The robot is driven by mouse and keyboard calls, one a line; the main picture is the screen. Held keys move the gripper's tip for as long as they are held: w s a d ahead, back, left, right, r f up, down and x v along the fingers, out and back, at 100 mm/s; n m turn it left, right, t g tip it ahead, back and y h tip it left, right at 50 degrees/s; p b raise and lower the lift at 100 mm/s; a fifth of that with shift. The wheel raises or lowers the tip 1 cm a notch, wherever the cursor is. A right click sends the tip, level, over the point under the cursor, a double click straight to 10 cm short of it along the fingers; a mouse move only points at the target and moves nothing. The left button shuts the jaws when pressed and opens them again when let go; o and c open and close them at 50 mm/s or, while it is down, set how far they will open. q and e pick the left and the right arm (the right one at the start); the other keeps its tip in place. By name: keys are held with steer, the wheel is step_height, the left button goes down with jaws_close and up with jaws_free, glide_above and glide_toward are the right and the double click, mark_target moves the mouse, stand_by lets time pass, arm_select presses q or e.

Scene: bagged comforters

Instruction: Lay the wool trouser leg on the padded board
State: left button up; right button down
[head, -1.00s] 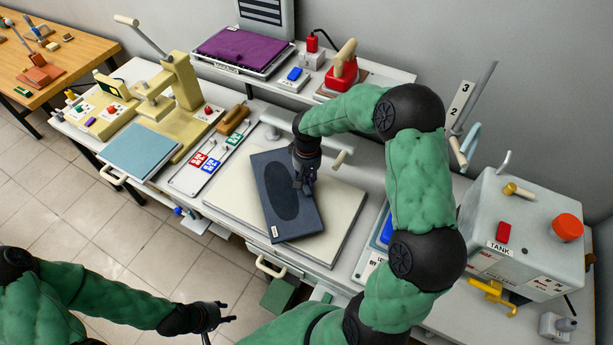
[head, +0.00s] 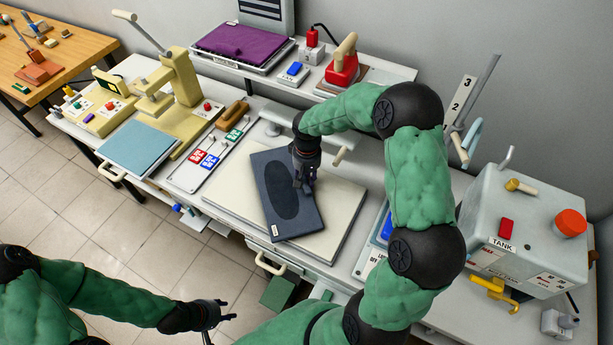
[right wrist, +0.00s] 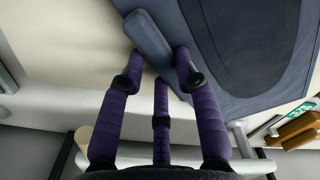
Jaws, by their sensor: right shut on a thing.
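The wool trouser leg (head: 277,220) is a dark blue-grey flat piece with a darker oval patch and a small white label. It lies at a slant over the cream padded board (head: 343,205). My right gripper (head: 306,186) is at its right edge. In the right wrist view, the purple fingers of my right gripper (right wrist: 160,68) are shut on a raised strip along the edge of the trouser leg (right wrist: 225,85). The oval patch shows partly there. My left gripper (head: 218,322) is open and empty, low in the head view, away from the board.
A cream press with a light blue pad (head: 140,148) stands left of the board. Red, blue and green switches (head: 210,160) lie between them. A grey tank box (head: 525,230) stands at the right. A purple cloth (head: 243,42) lies on the back shelf.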

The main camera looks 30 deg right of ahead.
steer(key=shift+f, duration=0.35)
steer(key=shift+c, duration=0.9)
jaws_free()
steer(key=shift+r, duration=0.15)
steer(key=shift+r+p, duration=2.15)
steer(key=shift+r, duration=1.2)
steer(key=shift+r, duration=0.1)
step_height(320, 180, up, 12)
steer(key=shift+d, duration=0.1)
